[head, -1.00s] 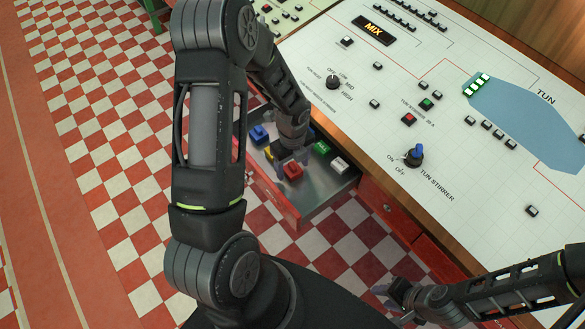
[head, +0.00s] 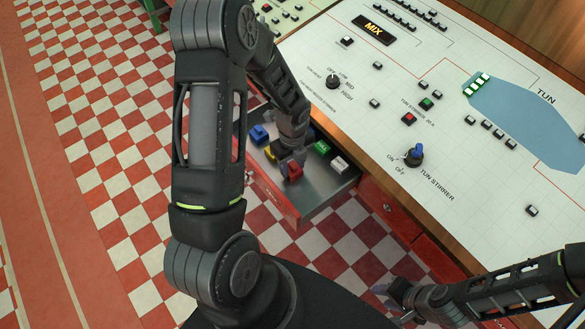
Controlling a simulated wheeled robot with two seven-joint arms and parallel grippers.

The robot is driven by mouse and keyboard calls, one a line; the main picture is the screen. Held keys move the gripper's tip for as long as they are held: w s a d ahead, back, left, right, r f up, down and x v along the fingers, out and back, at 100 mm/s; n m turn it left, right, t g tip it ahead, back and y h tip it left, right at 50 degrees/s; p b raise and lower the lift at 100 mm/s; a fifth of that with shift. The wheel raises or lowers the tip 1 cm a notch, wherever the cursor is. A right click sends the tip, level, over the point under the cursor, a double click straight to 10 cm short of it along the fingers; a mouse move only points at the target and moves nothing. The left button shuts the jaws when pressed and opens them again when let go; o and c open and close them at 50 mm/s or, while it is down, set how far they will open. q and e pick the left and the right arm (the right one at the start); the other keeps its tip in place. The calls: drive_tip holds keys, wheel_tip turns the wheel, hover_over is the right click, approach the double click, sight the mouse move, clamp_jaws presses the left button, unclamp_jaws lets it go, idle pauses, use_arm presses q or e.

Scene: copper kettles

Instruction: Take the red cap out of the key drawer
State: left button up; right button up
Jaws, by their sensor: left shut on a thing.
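The key drawer (head: 320,189) is pulled open below the control desk. The red cap (head: 294,172) is in the front part of the drawer, between the fingers of my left gripper (head: 291,163). The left gripper points down and is shut on the red cap; its fingers partly cover it. Whether the cap still touches the drawer floor I cannot tell. My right gripper (head: 396,298) is low at the bottom right, away from the drawer; its fingertips are too small to judge.
Also in the drawer are a blue cap (head: 259,134), a green cap (head: 322,148), a white cap (head: 340,164) and a partly hidden yellow cap (head: 269,153). The desk panel (head: 450,110) overhangs at the right. Closed red drawers (head: 388,209) lie beside the open one.

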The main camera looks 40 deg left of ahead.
sight(293, 165)
use_arm(q)
drive_tip(key=c, duration=0.3)
wheel_tip(293, 165, up, 10)
drive_tip(key=shift+b, duration=0.45)
idle(0.6)
